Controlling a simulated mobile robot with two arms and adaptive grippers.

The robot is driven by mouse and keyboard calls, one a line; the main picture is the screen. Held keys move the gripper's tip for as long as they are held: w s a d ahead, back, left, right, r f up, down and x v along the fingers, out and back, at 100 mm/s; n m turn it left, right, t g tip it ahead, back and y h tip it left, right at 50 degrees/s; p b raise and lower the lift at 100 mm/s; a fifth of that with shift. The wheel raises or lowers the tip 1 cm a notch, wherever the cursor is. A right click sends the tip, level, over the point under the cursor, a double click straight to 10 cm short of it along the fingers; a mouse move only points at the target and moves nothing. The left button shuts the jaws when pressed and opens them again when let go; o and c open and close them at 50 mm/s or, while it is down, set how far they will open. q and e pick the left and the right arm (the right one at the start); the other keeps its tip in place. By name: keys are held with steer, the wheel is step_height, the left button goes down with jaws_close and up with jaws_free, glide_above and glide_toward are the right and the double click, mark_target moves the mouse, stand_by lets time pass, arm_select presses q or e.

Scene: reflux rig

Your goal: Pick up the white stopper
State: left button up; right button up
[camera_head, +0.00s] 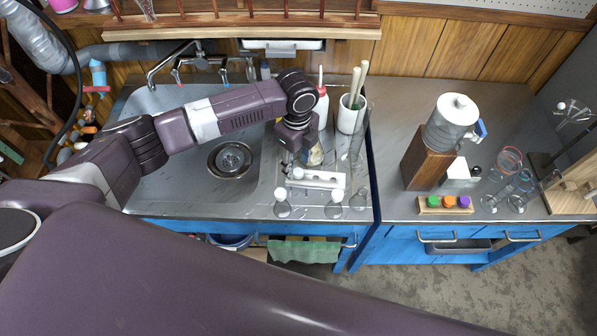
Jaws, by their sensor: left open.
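Several small white pieces that look like stoppers show below my left gripper. One (281,193) sits at the top of the left glass flask (282,210), and another (337,194) at the top of the middle flask (333,211). A third white round piece (298,173) is at the left end of a white rack (322,180). I cannot tell which is the white stopper. My left gripper (301,158) is open, pointing down above the counter just behind the rack. Its fingertips are small and partly hidden. My right gripper is not in view.
A sink (231,158) lies left of the gripper. A white cup (350,116) with rods and a white squeeze bottle (321,104) stand behind it. A third flask (359,201) stands to the right. The right counter (393,130) has free room at its left side.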

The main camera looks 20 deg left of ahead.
mark_target(298, 172)
arm_select(q)
step_height(298, 172, down, 3)
steer(key=shift+w+r, duration=0.15)
steer(key=shift+f, duration=0.55)
steer(key=c, duration=0.9)
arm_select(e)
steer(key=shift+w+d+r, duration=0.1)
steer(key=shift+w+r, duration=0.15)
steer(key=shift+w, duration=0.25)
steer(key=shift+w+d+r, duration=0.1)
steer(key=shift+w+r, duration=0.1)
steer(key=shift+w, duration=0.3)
